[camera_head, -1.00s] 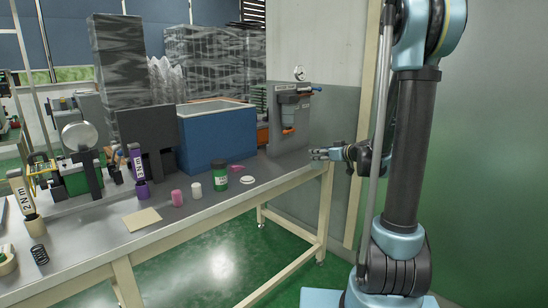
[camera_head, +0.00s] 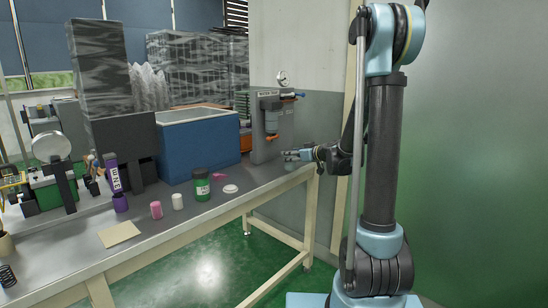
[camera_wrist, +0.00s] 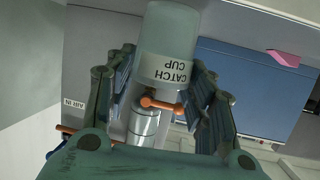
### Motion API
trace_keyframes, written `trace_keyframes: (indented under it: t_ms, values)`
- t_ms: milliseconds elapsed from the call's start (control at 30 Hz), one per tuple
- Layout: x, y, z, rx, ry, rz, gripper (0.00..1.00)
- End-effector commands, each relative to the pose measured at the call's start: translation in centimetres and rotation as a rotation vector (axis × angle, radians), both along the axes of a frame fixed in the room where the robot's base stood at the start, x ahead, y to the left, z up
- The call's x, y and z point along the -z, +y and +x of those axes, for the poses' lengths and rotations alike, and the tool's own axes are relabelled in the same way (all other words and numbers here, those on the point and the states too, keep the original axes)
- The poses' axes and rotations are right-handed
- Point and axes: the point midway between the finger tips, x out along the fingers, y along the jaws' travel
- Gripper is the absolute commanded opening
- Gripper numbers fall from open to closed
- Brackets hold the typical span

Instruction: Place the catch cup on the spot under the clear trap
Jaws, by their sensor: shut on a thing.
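My gripper (camera_head: 290,156) is over the right end of the bench in the head view. In the wrist view its fingers (camera_wrist: 155,85) are shut on the catch cup (camera_wrist: 168,42), a pale, see-through cup with a white label reading CATCH CUP upside down. The cup is hard to make out in the head view. The water trap (camera_head: 270,115) hangs on a grey panel just left of and beyond my gripper, with an orange lever at its bottom. In the wrist view a metal cylinder (camera_wrist: 145,127) and orange lever (camera_wrist: 160,104) show between the fingers. The spot under the trap cannot be made out.
The bench top in front of the panel looks clear.

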Motion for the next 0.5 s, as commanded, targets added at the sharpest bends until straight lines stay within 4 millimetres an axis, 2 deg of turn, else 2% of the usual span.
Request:
trace_keyframes:
  t_ms: [33, 300, 500]
  values:
    - [0.0, 1.0, 0.8, -0.005, 0.0, 0.0, 0.3]
    - [0.0, 4.7, 4.8, -0.003, 0.0, 0.0, 0.3]
    - [0.0, 5.8, 6.0, -0.001, 0.0, 0.0, 0.3]
